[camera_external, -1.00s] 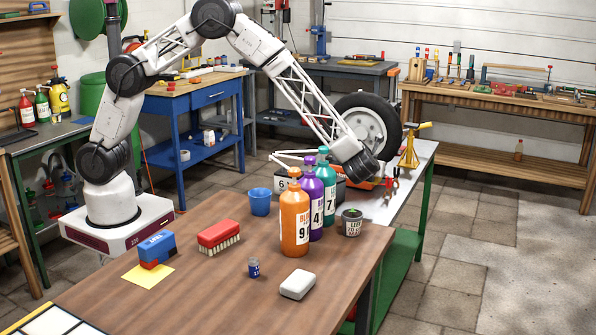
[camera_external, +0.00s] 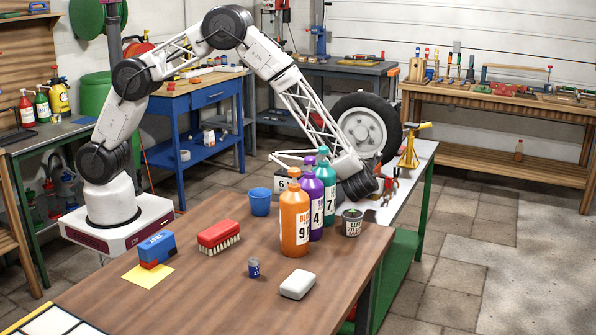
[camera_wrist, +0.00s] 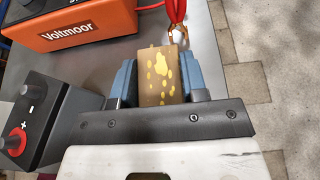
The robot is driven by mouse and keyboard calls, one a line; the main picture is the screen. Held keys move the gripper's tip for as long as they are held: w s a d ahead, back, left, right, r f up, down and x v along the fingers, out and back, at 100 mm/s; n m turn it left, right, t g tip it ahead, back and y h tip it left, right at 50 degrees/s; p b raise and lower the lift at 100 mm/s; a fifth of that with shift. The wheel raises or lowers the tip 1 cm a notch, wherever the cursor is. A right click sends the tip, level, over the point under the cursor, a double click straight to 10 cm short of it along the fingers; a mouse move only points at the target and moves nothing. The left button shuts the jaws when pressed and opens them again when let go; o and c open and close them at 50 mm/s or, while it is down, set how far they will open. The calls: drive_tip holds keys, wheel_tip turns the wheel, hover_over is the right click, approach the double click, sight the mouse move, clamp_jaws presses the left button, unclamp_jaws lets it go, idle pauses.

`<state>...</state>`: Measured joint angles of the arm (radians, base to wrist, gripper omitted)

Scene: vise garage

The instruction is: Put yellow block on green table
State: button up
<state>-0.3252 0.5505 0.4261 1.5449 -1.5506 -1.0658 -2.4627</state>
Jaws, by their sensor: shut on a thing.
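A brown block with yellow splotches (camera_wrist: 166,75) sits between the blue-grey fingers of my gripper (camera_wrist: 165,80) in the wrist view, and the gripper is shut on it. The table with green legs (camera_external: 408,178) and a pale grey top stands at the right in the external view. Its top (camera_wrist: 100,65) also shows below the block in the wrist view. I cannot tell whether the block touches it. In the external view, bottles hide my gripper and the block.
An orange Voltmoor box (camera_wrist: 75,22), a dark battery (camera_wrist: 45,115) and a red-handled clamp (camera_wrist: 176,15) surround the gripper. The bare floor (camera_wrist: 275,90) lies past the table edge. Orange (camera_external: 294,222), purple (camera_external: 315,200) and green (camera_external: 328,180) bottles stand on the brown table.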

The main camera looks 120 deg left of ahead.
drive_tip(key=shift+f, duration=0.1)
drive_tip(key=shift+f, duration=1.8)
drive_tip(key=o, duration=0.9)
drive_tip(key=shift+f, duration=0.15)
drive_tip(key=shift+o, duration=0.2)
drive_tip(key=shift+r, duration=0.2)
drive_tip(key=v, duration=0.3)
drive_tip(key=shift+d, duration=0.15)
wheel_tip(320, 180, up, 7)
